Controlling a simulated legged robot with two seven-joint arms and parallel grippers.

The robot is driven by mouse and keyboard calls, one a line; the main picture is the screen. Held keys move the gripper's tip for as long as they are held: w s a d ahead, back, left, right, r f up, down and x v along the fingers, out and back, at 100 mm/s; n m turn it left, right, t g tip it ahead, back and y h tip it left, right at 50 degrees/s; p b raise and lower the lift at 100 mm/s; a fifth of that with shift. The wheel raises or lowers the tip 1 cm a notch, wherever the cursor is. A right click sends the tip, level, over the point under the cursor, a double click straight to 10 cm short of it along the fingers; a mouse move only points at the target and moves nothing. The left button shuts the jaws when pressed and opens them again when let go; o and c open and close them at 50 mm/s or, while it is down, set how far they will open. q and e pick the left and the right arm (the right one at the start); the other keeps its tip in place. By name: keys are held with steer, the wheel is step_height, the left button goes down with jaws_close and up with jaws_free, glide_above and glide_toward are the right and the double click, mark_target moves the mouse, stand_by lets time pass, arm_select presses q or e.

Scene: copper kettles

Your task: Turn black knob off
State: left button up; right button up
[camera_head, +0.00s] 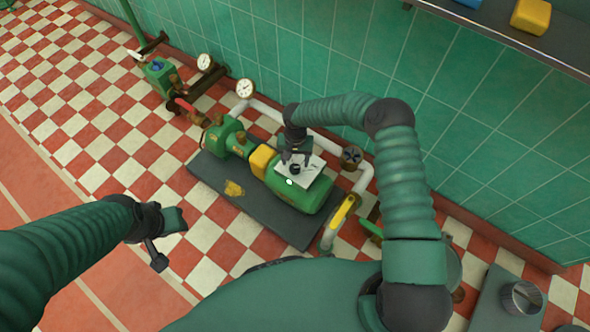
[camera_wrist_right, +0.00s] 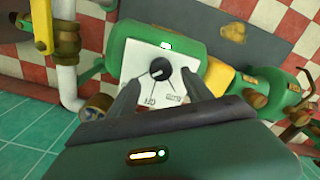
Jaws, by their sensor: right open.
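The black knob (camera_wrist_right: 160,68) sits on a white plate (camera_wrist_right: 146,57) with small markings, on top of a green machine (camera_wrist_right: 188,42). A pale mark on the knob points toward the lower left in the right wrist view; the lettering is too blurred to read surely. The knob also shows in the head view (camera_head: 295,168). My right gripper (camera_wrist_right: 161,88) is open, its two fingers over the plate on either side of the knob, with no visible grip on it. My left gripper (camera_head: 166,240) hangs over the floor at the left, away from the machine; its jaw opening is unclear.
The machine stands on a dark base slab (camera_head: 225,199). A yellow valve handle (camera_head: 343,210) and white pipes lie to its right, and two gauges (camera_head: 245,88) behind its left end. A green tiled wall is close behind. The checkered floor at left is open.

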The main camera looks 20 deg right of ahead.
mark_target(295, 167)
step_height(295, 167, down, 4)
steer(key=shift+d+r+b, duration=0.1)
steer(key=shift+b, duration=0.45)
steer(key=shift+a+f, duration=0.2)
steer(key=shift+f, duration=0.15)
jaws_close()
